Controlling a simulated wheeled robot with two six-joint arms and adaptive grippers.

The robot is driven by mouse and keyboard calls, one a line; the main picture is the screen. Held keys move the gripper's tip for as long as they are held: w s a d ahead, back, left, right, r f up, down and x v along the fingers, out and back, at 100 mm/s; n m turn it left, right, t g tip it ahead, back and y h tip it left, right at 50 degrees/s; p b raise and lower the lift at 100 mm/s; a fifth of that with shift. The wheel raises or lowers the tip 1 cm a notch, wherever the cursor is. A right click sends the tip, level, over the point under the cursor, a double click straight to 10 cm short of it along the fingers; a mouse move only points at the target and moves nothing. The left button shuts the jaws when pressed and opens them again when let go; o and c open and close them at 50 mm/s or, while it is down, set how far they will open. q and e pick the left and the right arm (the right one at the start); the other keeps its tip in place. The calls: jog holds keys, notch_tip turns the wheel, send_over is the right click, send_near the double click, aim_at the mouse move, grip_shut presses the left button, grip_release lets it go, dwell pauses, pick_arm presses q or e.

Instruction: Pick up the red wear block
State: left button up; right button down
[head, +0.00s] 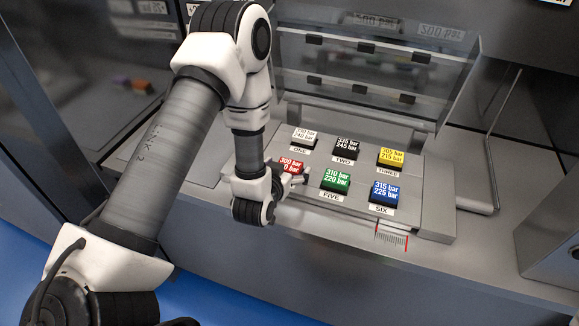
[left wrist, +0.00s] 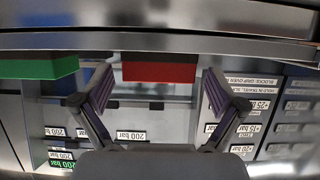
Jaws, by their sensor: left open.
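The red wear block (head: 290,166), marked 300 bar and 0 bar, sits at the left of the front row on the grey panel, partly hidden by my left gripper. My left gripper (head: 294,182) is just in front of it, low over the panel. In the left wrist view the red block (left wrist: 160,68) shows at the upper middle, between the two spread fingers of my gripper (left wrist: 158,90) and apart from them. The fingers are open and empty. My right gripper is not in view.
The green block (head: 336,181) and blue block (head: 384,192) sit to the right in the same row. White (head: 303,138), black (head: 346,149) and yellow (head: 391,157) blocks stand behind. A clear raised cover (head: 365,75) stands at the back.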

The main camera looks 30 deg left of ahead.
pick_arm(q)
jog(key=shift+w+f, duration=0.35)
jog(key=shift+w, duration=0.25)
jog(key=shift+s+r, duration=0.1)
jog(key=shift+s, duration=0.1)
jog(key=shift+s+r, duration=0.1)
jog(key=c, duration=1.3)
